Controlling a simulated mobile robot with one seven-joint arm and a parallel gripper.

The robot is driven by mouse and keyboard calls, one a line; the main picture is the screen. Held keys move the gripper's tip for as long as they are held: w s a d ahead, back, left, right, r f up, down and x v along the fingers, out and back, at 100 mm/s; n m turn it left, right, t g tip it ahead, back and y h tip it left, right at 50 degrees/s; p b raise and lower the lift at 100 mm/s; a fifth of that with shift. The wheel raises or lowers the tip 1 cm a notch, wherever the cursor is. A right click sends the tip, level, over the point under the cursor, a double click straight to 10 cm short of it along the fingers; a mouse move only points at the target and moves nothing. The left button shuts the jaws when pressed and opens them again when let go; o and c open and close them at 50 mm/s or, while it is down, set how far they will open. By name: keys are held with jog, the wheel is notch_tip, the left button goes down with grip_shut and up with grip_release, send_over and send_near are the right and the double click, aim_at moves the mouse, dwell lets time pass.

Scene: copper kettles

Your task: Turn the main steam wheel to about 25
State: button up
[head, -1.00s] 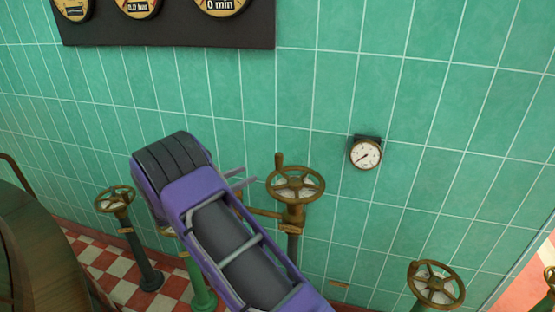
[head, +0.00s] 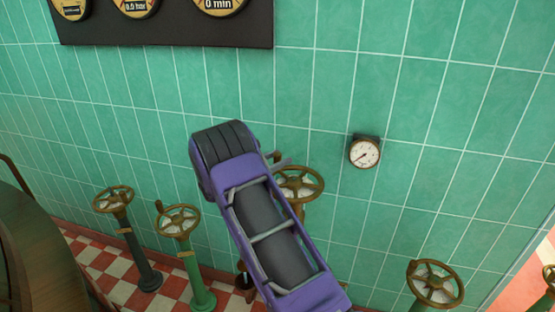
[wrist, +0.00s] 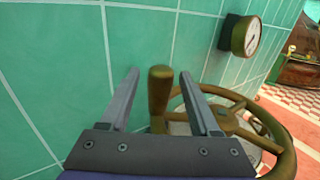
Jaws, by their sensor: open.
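A brass handwheel (head: 304,184) with an upright handle stands on a brass post by the tiled wall. No label shows that it is the main steam wheel. In the wrist view, the wheel rim (wrist: 285,160) is at the right and the upright handle (wrist: 159,92) stands between my two fingers. My gripper (wrist: 158,72) is open, with a gap visible on both sides of the handle. In the head view, my gripper (head: 284,162) reaches the wheel's left side, and my arm hides part of the wheel and its post. A small round gauge (head: 364,153) hangs on the wall, its numbers too small to read.
A wheel on a green post (head: 178,220) and one on a dark post (head: 113,199) stand to the left. Another brass wheel (head: 436,284) is at lower right. A dark gauge panel (head: 170,32) hangs above. A wooden rounded body (head: 35,255) is at lower left.

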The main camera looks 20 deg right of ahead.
grip_shut()
dwell(1.4)
